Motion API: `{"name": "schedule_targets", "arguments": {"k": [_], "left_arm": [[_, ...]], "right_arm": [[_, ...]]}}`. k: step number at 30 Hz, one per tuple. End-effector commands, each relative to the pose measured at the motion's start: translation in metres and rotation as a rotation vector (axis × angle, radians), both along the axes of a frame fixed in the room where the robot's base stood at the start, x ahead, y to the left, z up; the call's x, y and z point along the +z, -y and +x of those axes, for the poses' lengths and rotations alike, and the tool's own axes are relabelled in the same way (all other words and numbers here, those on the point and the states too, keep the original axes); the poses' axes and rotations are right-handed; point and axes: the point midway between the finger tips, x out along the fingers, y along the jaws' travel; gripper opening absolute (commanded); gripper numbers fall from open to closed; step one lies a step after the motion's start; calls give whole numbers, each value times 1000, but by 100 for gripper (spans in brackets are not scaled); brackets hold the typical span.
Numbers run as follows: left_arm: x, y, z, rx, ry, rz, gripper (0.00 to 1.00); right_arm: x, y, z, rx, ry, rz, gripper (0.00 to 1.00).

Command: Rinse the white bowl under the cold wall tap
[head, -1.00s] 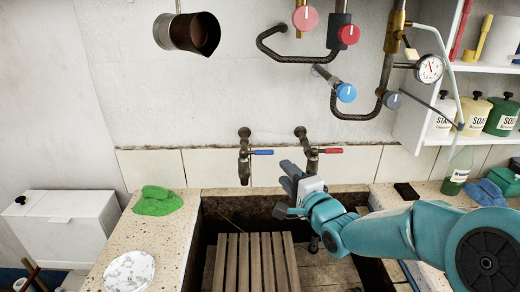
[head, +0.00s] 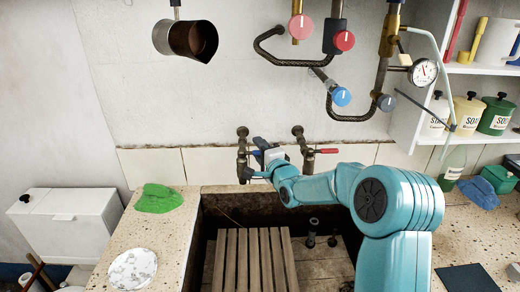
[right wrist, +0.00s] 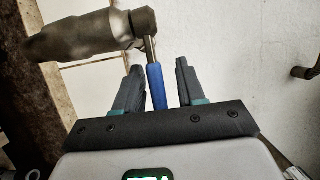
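The cold wall tap (head: 243,155) is the left of two brown taps above the stone trough; its blue lever (right wrist: 157,86) points to the right in the head view. My right gripper (head: 257,160) is at this tap. In the right wrist view my right gripper (right wrist: 158,75) is open, with the blue lever between its two dark fingers and a gap on each side. The white bowl (head: 132,269) seems to be the round, dark-speckled white thing on the left counter, away from the gripper. My left gripper is not in view.
A slatted wooden rack (head: 250,262) lies in the trough below the taps. A red-levered tap (head: 303,150) stands right beside the cold one. A green cloth (head: 159,198) lies on the left counter (head: 170,235). Pipes with several knobs hang above.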

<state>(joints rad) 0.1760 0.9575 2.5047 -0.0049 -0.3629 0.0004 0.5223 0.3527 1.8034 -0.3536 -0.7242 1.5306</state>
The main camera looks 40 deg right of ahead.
Motion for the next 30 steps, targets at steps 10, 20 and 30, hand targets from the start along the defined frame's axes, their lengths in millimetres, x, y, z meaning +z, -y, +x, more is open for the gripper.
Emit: {"name": "schedule_targets", "arguments": {"k": [10,20,30], "left_arm": [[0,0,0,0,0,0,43],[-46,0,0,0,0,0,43],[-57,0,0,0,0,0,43]], "right_arm": [[0,0,-1,0,-1,0,0],[-6,-4,-6,-120,9,-1,0],[1,-9,-14,-281,5,1,0]]}}
